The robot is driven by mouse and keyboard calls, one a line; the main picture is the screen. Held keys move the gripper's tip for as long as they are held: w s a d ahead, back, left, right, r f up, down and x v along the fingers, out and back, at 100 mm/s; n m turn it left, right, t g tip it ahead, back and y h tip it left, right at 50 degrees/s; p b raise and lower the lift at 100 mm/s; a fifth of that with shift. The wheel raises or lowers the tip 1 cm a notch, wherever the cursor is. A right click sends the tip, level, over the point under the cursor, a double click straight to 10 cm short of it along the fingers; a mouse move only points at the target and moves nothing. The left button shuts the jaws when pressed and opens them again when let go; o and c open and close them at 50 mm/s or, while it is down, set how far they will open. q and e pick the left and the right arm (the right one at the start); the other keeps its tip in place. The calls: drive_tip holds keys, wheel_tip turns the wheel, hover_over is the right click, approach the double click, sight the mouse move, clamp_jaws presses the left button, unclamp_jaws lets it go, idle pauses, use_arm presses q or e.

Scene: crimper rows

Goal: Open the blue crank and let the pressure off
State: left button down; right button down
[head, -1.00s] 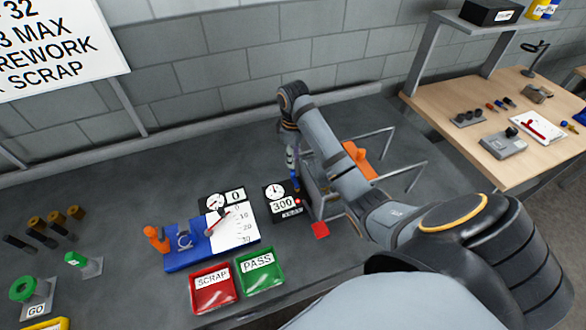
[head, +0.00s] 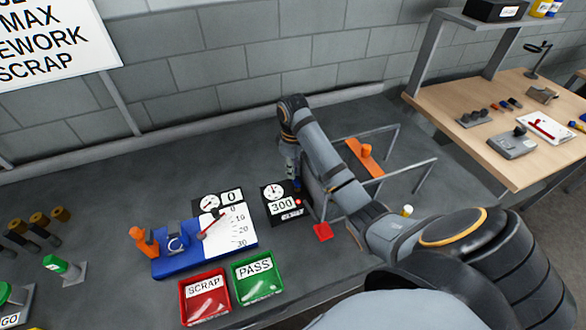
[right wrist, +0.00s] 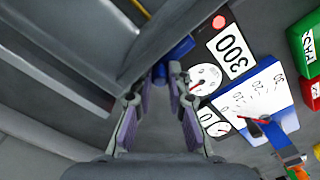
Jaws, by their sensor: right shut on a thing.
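The blue crank shows in the right wrist view (right wrist: 180,48) as a blue bar with a short piece at my fingertips. It sits beside the grey housing (right wrist: 150,40), and its far parts are hidden. My right gripper (right wrist: 162,76) is shut on its short end piece. In the head view my right gripper (head: 292,178) points down behind the gauge box, and the arm hides much of the housing. The gauge box (head: 284,206) shows a dial, the number 300 and a lit red lamp; it also shows in the right wrist view (right wrist: 228,55). My left gripper is not in view.
A blue fixture (head: 190,262) with a white scale and a display reading 0 stands left of the gauge box. A red SCRAP tray (head: 205,298) and a green PASS tray (head: 259,277) lie in front. Grey rails and an orange bar (head: 366,160) stand right of my arm.

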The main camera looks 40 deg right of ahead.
drive_tip(key=shift+a+r+n+p, duration=0.15)
drive_tip(key=shift+n+p, duration=0.35)
drive_tip(key=shift+p, duration=0.25)
drive_tip(key=n+p, duration=0.2)
drive_tip(key=a+n+p, duration=0.1)
drive_tip(key=n+p, duration=0.1)
drive_tip(key=p, duration=0.1)
drive_tip(key=a+n+p, duration=0.1)
drive_tip(key=n+p, duration=0.1)
drive_tip(key=shift+s+a+n, duration=0.15)
drive_tip(key=shift+s+n, duration=0.05)
drive_tip(key=shift+n, duration=0.2)
drive_tip(key=n+p, duration=0.2)
drive_tip(key=shift+s+a+n, duration=0.2)
drive_tip(key=shift+a+n, duration=0.1)
drive_tip(key=shift+a, duration=0.1)
drive_tip(key=shift+s+a+n, duration=0.15)
drive_tip(key=shift+a+n, duration=0.05)
drive_tip(key=shift+n, duration=0.5)
drive_tip(key=shift+s+a+f+n, duration=0.1)
drive_tip(key=shift+s+a+n, duration=0.1)
drive_tip(key=shift+n, duration=0.45)
drive_tip(key=shift+s+a+f+n, duration=0.1)
drive_tip(key=shift+s+n, duration=0.05)
drive_tip(key=shift+n, duration=0.5)
